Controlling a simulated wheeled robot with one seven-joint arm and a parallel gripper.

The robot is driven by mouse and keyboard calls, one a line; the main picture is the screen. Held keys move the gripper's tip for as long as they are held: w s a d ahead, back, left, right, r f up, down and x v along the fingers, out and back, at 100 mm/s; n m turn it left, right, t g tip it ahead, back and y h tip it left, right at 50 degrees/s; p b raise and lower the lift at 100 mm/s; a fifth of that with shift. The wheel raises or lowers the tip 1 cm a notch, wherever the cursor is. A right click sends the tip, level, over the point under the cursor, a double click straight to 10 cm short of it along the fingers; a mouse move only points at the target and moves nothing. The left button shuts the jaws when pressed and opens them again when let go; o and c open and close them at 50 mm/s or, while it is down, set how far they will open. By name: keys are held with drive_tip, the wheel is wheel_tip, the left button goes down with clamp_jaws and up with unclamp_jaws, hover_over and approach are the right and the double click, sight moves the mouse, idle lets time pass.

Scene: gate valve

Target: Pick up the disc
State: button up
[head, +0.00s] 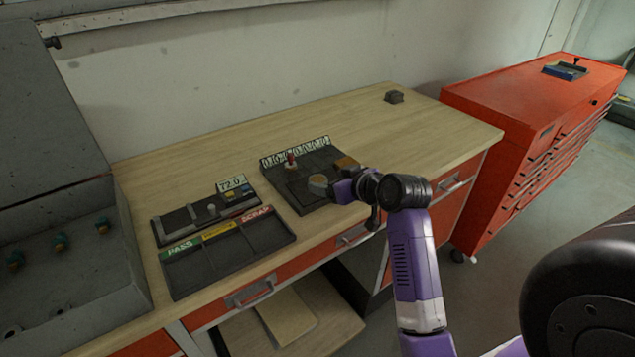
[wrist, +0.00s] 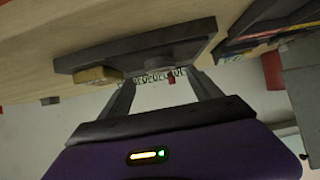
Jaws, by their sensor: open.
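A round grey-tan piece that looks like the disc (head: 318,183) sits at the front right of a dark fixture plate (head: 283,186) on the workbench in the head view. My gripper (head: 334,188) is just to the right of it, low over the plate's right front edge. I cannot tell whether they touch. In the wrist view my gripper (wrist: 164,80) is open, with its two fingers apart and nothing clearly held. The fixture (wrist: 140,46) also shows there with a tan block (wrist: 98,75), but I cannot make out the disc.
The fixture has a red-topped part (head: 291,159), a number strip (head: 295,151) and a brown block (head: 347,164). Left of it are a gauge stand (head: 190,222) and a PASS/SCRAP tray (head: 211,262). A red tool cabinet (head: 490,104) stands at right. The bench's back is mostly clear.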

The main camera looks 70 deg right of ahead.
sight(318, 179)
drive_tip(key=shift+p+x, duration=0.45)
drive_tip(key=shift+x, duration=1.9)
drive_tip(key=shift+r, duration=0.1)
clamp_jaws()
